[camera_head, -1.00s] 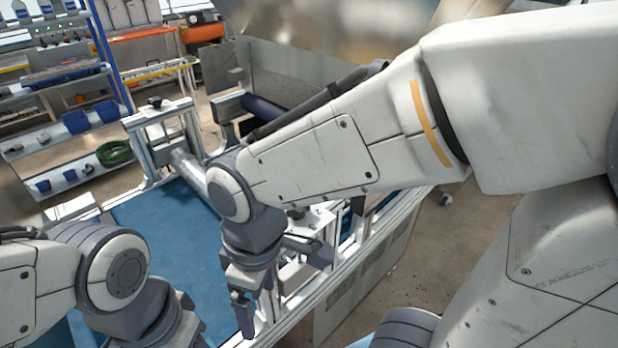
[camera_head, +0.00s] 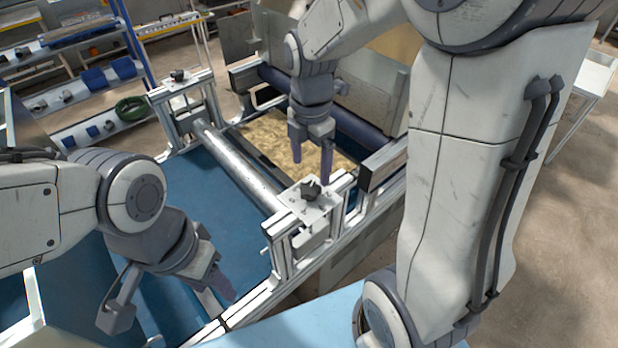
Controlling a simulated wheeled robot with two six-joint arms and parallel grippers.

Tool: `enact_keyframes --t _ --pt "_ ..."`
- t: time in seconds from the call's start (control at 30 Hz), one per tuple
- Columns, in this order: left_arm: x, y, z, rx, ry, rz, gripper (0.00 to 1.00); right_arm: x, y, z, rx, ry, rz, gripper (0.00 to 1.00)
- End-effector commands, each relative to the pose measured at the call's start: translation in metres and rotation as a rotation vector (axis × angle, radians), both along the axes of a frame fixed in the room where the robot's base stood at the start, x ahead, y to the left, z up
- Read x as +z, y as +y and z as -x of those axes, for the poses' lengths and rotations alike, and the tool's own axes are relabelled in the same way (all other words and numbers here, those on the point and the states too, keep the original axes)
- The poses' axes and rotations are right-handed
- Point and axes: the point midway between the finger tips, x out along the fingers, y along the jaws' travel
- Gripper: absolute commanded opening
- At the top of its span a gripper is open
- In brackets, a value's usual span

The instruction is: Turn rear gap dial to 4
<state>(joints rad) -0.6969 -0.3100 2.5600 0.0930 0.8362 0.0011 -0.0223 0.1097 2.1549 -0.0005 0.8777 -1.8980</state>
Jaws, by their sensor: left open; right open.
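Two black gap dials sit on silver brackets at the two ends of a metal roller (camera_head: 235,165). The far dial (camera_head: 178,75) is on the left post. The near dial (camera_head: 310,190) is on the plate at the right end of the roller. Their scales are too small to read, and no label shows which is the rear one. My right gripper (camera_head: 311,166) is open, pointing down just above and around the upper side of the near dial; contact cannot be told. My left gripper (camera_head: 168,298) is open and empty over the blue belt (camera_head: 205,188) at lower left.
The silver frame (camera_head: 375,190) runs along the belt's right side. A bin with brown granular material (camera_head: 262,135) lies behind the roller. Shelves with blue bins (camera_head: 95,80) and a green hose coil (camera_head: 131,108) stand at back left.

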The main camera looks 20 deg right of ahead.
Motion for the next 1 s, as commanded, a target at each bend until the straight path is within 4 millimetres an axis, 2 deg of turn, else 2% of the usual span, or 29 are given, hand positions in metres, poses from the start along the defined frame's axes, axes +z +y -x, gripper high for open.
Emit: enact_keyframes --t 0.1,0.3,0.47,0.73,0.93,0.97,1.0 --pt "0.005 0.0 0.0 -0.001 0.0 0.0 0.5 -0.023 0.0 0.002 0.0 0.008 0.0 0.9" --pt "0.009 0.0 0.0 -0.002 0.0 0.0 0.5 -0.052 0.001 0.001 -0.001 0.004 -0.001 0.9" --pt "0.009 0.0 0.0 -0.002 0.0 0.0 0.5 -0.061 0.001 0.001 -0.001 0.0 -0.001 0.9" --pt "0.009 0.0 0.0 -0.002 0.0 0.0 0.5 -0.063 0.001 0.0 -0.001 -0.001 0.0 0.9" --pt "0.009 0.0 0.0 -0.002 0.0 0.0 0.5 -0.062 0.001 0.0 -0.001 -0.001 0.0 0.13" --pt "0.009 0.0 0.0 -0.002 0.0 0.0 0.5 -0.062 0.001 0.0 -0.001 -0.001 0.0 0.04" --pt "0.009 0.0 0.0 -0.002 0.0 0.0 0.5 -0.062 0.001 0.001 -0.001 -0.001 0.0 0.04"
